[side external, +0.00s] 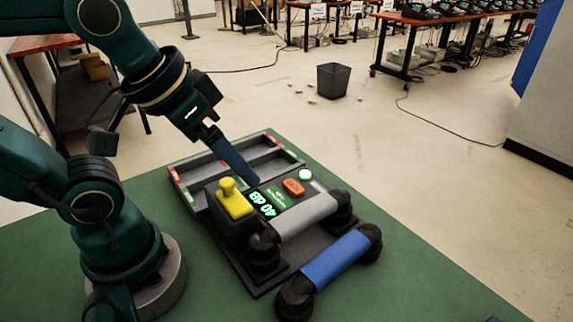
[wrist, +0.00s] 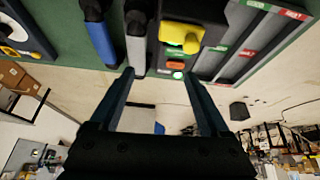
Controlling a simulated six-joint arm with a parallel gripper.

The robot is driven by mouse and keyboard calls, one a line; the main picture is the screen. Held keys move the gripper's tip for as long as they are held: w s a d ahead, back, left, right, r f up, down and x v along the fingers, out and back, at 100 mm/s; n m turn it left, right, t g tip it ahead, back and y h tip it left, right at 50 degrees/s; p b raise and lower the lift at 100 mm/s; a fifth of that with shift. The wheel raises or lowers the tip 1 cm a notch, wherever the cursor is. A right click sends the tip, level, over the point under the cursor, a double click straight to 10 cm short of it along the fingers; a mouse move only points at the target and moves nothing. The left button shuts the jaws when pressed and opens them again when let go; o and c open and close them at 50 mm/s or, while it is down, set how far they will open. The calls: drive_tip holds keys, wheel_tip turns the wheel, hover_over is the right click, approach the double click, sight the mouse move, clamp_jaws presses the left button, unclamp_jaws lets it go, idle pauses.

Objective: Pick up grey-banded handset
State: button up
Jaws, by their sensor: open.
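The grey-banded handset (side external: 306,217) has black ends and lies across the black phone base (side external: 262,277). Its grey band also shows in the wrist view (wrist: 135,52), near the left finger. A blue-banded handset (side external: 335,258) lies beside it, nearer the camera, and shows in the wrist view (wrist: 102,43) left of the grey one. My gripper (side external: 257,181) is above the base's panel, behind the grey-banded handset. In the wrist view its two fingers (wrist: 157,75) stand wide apart with nothing held between them. Contact with the panel cannot be told.
The base carries a yellow knob (side external: 234,198), a lit display (side external: 262,204), an orange button (side external: 293,187) and a lit green button (side external: 305,175). A grey compartment tray (side external: 178,186) sits behind. Green tabletop (side external: 420,285) is clear at right. Another device (wrist: 22,35) shows in the wrist view.

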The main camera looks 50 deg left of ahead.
drive_tip(key=w+d+g, duration=0.2)
drive_tip(key=w, duration=0.4)
drive_tip(key=g, duration=0.3)
hover_over(304, 210)
wheel_tip(304, 210, down, 6)
drive_tip(key=shift+w+a+r, duration=0.15)
drive_tip(key=shift+r, duration=0.05)
drive_tip(key=shift+f+m+g, duration=0.3)
drive_tip(key=shift+f, duration=2.8)
clamp_jaws()
